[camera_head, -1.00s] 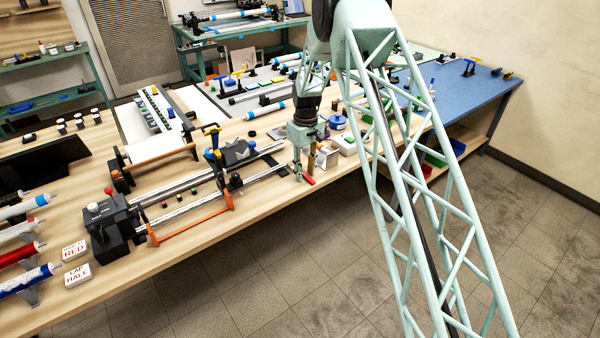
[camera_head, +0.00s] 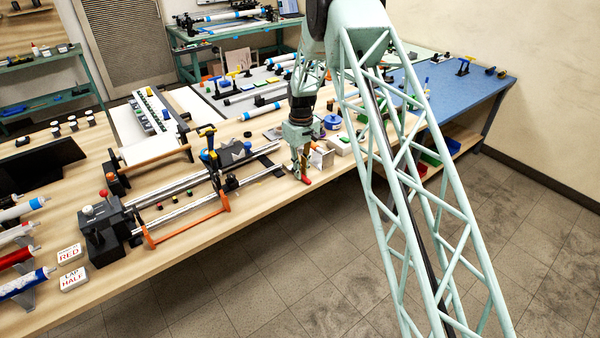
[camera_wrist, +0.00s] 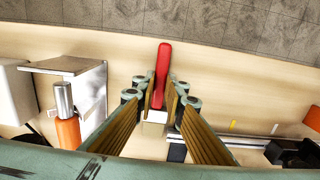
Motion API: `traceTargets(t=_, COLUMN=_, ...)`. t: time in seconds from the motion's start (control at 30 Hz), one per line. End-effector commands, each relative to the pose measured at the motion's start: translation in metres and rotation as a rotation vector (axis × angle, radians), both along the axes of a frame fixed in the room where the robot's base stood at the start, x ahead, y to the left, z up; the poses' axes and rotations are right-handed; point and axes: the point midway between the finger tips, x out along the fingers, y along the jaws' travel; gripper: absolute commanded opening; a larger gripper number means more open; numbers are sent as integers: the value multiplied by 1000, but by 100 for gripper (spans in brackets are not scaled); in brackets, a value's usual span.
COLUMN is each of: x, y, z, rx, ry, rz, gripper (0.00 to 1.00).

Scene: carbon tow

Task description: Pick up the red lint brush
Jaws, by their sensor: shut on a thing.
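The red lint brush (camera_wrist: 162,68) has a long red handle and a white lower part. In the wrist view it stands between the two fingers of my gripper (camera_wrist: 161,100), its handle pointing toward the table's front edge. The gripper is shut on it, with a finger on each side. In the head view my gripper (camera_head: 302,172) is low over the front of the wooden bench, and the red brush (camera_head: 306,181) shows at its fingertips. The fingers hide part of the brush, and I cannot tell whether it touches the bench.
A metal bracket (camera_wrist: 92,88) and an orange-and-silver cylinder (camera_wrist: 67,120) stand left of the brush in the wrist view. A winding rig with rails (camera_head: 185,195) lies left of my gripper in the head view. Bare bench (camera_wrist: 225,72) and the floor lie in front.

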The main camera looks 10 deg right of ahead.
Motion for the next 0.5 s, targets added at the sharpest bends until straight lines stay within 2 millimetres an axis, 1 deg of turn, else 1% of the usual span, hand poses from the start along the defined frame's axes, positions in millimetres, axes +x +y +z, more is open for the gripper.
traceTargets(t=0.5, x=-1, y=1, z=34, rx=0, ry=0, rz=0, gripper=3)
